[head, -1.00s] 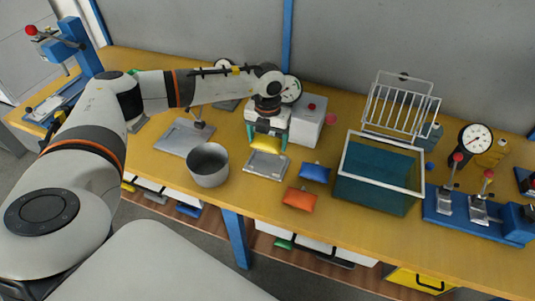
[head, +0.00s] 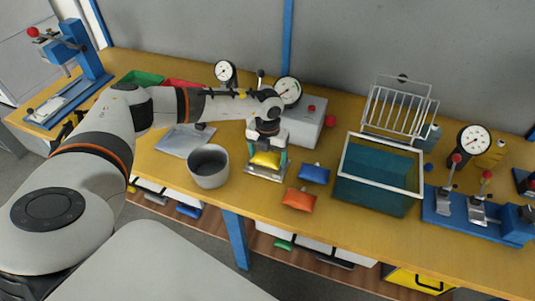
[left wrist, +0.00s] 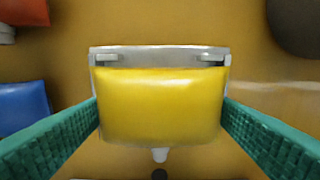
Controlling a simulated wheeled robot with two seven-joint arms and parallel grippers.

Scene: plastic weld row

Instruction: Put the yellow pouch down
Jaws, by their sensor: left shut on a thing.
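The yellow pouch (head: 265,160) is between the fingers of my left gripper (head: 266,157), just over or on a small metal plate (head: 262,177) on the yellow bench. In the left wrist view the yellow pouch (left wrist: 160,105) fills the space between the green fingers (left wrist: 160,125), with its spout toward the bottom. A pale plate edge (left wrist: 160,53) shows behind it. I cannot tell whether the pouch touches the plate. My right gripper is not in view.
A blue pouch (head: 314,173) and an orange pouch (head: 299,199) lie to the right. A grey pot (head: 208,166) stands close on the left. A teal tank (head: 375,180) with a white rim stands further right. A white box with a gauge (head: 299,123) is behind.

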